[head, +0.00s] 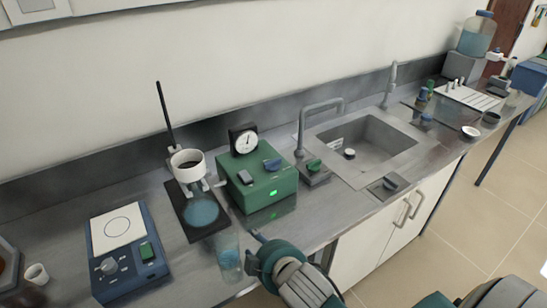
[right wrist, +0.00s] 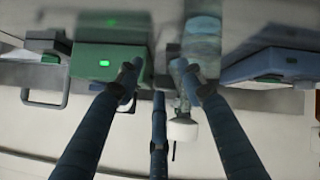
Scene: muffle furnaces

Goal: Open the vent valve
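A green box (head: 258,185) with a lit green indicator stands on the bench. On its top are a round dial gauge (head: 243,139), a small dark switch block (head: 245,178) and a blue knob (head: 272,164). I cannot tell for sure which part is the vent valve. My right gripper (head: 254,248) is in front of the box near the bench's front edge, apart from it. In the right wrist view its fingers (right wrist: 157,76) are spread and empty, with the green box (right wrist: 108,60) beyond them, upside down. My left gripper is not in view.
A blue hotplate (head: 127,255) is further left. A sink (head: 368,142) with taps is to the right.

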